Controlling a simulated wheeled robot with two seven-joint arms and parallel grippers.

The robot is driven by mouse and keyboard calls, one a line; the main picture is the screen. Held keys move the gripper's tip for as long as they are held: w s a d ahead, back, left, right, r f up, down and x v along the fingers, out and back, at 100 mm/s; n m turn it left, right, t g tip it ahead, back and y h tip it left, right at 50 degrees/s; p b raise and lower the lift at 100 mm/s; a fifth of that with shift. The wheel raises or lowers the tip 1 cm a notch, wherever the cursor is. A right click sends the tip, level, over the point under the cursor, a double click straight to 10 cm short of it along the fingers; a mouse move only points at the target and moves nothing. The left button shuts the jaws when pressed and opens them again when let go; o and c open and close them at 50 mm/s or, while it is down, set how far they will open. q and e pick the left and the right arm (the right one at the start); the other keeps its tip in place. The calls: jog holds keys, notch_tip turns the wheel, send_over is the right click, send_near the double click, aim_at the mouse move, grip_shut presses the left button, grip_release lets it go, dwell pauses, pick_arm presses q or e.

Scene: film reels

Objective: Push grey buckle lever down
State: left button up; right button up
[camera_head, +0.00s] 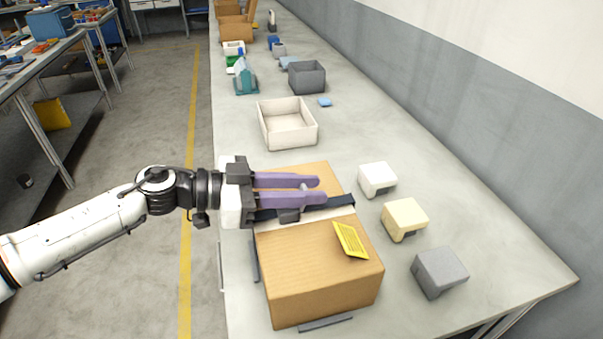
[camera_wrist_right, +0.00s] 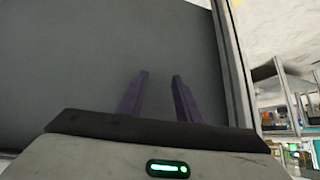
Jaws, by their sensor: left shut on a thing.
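A dark strap (camera_head: 335,203) runs across the top of a cardboard box (camera_head: 315,275). My left gripper (camera_head: 318,190) reaches over the box from the left, its two purple fingers lying nearly level above the strap. The fingers are closed on a small light grey piece (camera_head: 305,187), which looks like the buckle lever and is mostly hidden between them. A dark buckle part (camera_head: 289,215) shows just below the nearer finger. My right gripper (camera_wrist_right: 160,80) shows only in the right wrist view, its fingers apart and empty, facing a plain grey surface.
White (camera_head: 377,178), cream (camera_head: 405,218) and grey (camera_head: 440,270) blocks stand right of the box. A yellow label (camera_head: 351,240) sits on the box's top. An open white bin (camera_head: 287,128) and a grey bin (camera_head: 307,77) stand farther back.

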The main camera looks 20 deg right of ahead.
pick_arm(q)
jog(key=shift+d+f+y, duration=0.15)
jog(key=shift+d+y, duration=0.2)
jog(key=shift+y, duration=0.7)
jog(key=shift+d+f+y, duration=0.1)
jog(key=shift+d+y, duration=0.25)
jog(key=shift+y, duration=0.7)
jog(key=o, duration=1.1)
jog(key=shift+c, duration=0.2)
jog(key=b+v, duration=0.1)
jog(key=v, duration=0.9)
jog(key=shift+r, duration=0.15)
